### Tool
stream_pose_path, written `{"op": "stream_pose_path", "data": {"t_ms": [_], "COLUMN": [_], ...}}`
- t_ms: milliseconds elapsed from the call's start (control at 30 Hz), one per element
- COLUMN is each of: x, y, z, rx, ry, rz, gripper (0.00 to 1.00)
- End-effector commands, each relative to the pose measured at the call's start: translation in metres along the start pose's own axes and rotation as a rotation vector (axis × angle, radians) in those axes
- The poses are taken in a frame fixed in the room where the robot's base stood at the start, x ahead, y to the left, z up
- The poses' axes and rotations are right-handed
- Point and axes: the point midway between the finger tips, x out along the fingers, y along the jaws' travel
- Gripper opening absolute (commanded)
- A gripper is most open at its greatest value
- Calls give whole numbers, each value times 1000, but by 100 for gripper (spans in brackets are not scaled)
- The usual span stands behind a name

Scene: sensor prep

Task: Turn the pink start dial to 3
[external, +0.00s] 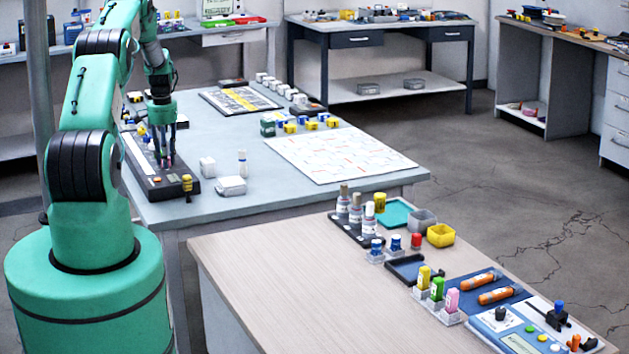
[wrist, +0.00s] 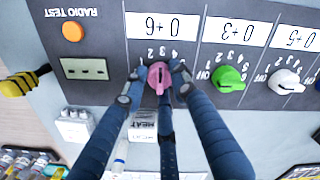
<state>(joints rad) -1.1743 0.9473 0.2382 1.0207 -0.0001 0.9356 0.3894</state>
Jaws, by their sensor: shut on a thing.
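The pink dial (wrist: 159,77) sits on a dark control panel (wrist: 108,45), below a white label and a scale of small numbers. My gripper (wrist: 158,85) is shut on the pink dial, with fingers at its left and right sides and another finger below. The dial's ridge looks roughly upright in the wrist view; the number it points to is hard to read, partly hidden by the fingers. In the external view my gripper (external: 165,163) reaches down to the panel (external: 145,175) on the blue-grey table; the dial is too small to tell there.
A green dial (wrist: 229,78) and a white dial (wrist: 284,81) are to the right on the panel. An orange button (wrist: 72,31) and a yellow-and-black knob (wrist: 22,84) are to the left.

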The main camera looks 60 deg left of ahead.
Motion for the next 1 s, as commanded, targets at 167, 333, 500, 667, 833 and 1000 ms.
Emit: {"op": "stream_pose_path", "data": {"t_ms": [167,333,500,667,833,1000], "x": [-1,-1,-1,0,-4,-17], "y": [-1,-1,0,0,0,0], "z": [0,0,0,0,0,-1], "rx": [1,0,0,0,0,0], "ry": [1,1,1,1,1,1], "rz": [-1,-1,-1,0,0,-1], "gripper": [1,33,46,46,46,46]}}
